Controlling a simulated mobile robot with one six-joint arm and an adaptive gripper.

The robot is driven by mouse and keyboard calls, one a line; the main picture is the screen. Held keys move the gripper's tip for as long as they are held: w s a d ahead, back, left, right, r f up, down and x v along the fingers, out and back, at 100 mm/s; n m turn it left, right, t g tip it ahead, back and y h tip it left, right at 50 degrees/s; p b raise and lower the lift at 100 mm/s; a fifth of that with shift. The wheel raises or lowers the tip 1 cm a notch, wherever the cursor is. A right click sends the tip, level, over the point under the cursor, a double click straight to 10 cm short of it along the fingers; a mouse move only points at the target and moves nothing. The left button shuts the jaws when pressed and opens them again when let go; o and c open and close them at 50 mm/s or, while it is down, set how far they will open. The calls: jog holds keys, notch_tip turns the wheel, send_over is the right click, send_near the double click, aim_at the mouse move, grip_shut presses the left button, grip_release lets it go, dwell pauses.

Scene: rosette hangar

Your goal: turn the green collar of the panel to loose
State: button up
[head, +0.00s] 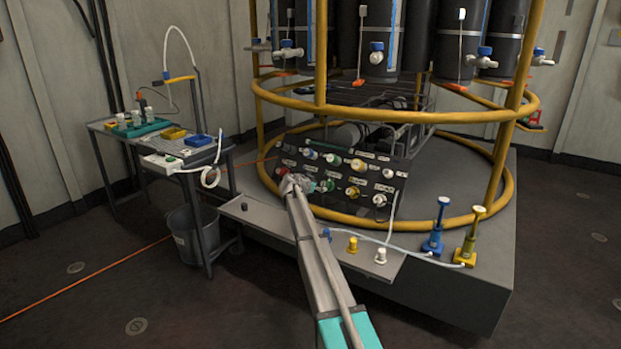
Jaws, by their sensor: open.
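The dark panel (400,160) tilts back on the rosette's base and carries two rows of coloured collars with white labels. The green collar (328,186) is in the lower row, left of the middle. My gripper (308,186) is at the panel's lower left, just left of the green collar in the picture. The gripper is open. It looks small and partly blends with the panel, so I cannot tell whether its fingers touch the collar or stand around it. The collar's setting, tight or loose, is too small to read.
A yellow ring rail (270,95) and posts surround the panel. A grey shelf (262,222) below holds small caps and a white hose. Blue (436,232) and yellow (470,238) pumps stand right. A side table (190,152) and a bucket (190,240) are at left.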

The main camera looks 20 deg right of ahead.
jog(key=s+a+r+n+g+y+p, duration=0.1)
jog(key=s+a+r+p, duration=0.3)
jog(key=s+r+p, duration=0.2)
jog(key=s+a+r+n+g+y+p, duration=0.1)
jog(key=s+a+r+p, duration=0.4)
jog(key=s+p, duration=0.6)
jog(key=shift+s+a+r+n+g+y, duration=0.25)
jog(key=shift+s+r+n+g+y, duration=0.15)
jog(key=shift+s+r+n+g, duration=0.25)
jog(key=shift+s, duration=0.15)
dwell(0.5)
jog(key=s+a+f+n+g+y, duration=0.25)
jog(key=s+a, duration=0.25)
jog(key=s, duration=0.6)
jog(key=s+a+f+n+g+y, duration=0.1)
jog(key=s+a+f+n+y, duration=0.25)
jog(key=s, duration=0.75)
jog(key=s+a+n+g+y, duration=0.1)
jog(key=s+a+n+y, duration=0.15)
jog(key=s+a, duration=0.7)
notch_tip(320, 180, up, 33)
jog(key=s+d+n+p, duration=0.1)
jog(key=s+d+p, duration=0.1)
jog(key=p, duration=3.2)
jog(key=shift+s+d+r, duration=0.2)
jog(key=shift+d, duration=0.05)
